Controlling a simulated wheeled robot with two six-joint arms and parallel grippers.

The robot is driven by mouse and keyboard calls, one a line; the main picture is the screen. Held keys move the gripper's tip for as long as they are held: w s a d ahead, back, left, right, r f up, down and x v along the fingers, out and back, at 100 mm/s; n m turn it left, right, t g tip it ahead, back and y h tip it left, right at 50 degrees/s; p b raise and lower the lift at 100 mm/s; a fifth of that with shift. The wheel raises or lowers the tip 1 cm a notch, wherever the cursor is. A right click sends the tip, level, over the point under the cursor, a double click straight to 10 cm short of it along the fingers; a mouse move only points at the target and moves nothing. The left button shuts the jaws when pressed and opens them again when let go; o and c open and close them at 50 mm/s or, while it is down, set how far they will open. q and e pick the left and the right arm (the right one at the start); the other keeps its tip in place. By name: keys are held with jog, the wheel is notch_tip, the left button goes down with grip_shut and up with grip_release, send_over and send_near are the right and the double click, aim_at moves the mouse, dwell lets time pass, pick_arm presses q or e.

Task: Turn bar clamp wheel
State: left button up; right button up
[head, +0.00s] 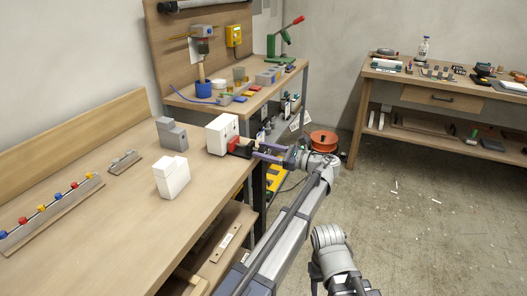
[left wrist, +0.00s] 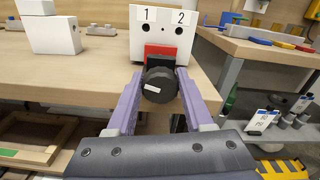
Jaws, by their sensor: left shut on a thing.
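A white block (left wrist: 163,22) with labels 1 and 2 and dark holes stands at the bench's right end; it also shows in the head view (head: 221,134). On its front is a red part (left wrist: 160,50), and in front of that a round black wheel (left wrist: 160,84) with a pale mark left of its middle. My left gripper (head: 254,150) has its two purple fingers on either side of the wheel and is shut on it. The wheel hides the part behind it. My right gripper is not in view.
A grey stepped block (head: 172,134) and a white stepped block (head: 171,178) stand on the wooden bench (head: 110,225), left of the clamp. A rail with coloured knobs (head: 48,213) lies further left. A second bench with tools (head: 245,90) is behind. Open floor lies to the right.

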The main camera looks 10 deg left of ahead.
pick_arm(q)
grip_shut()
jog(key=n, duration=0.5)
jog(key=shift+n, duration=0.3)
jog(key=o, duration=0.6)
grip_release()
jog(key=shift+o, duration=0.2)
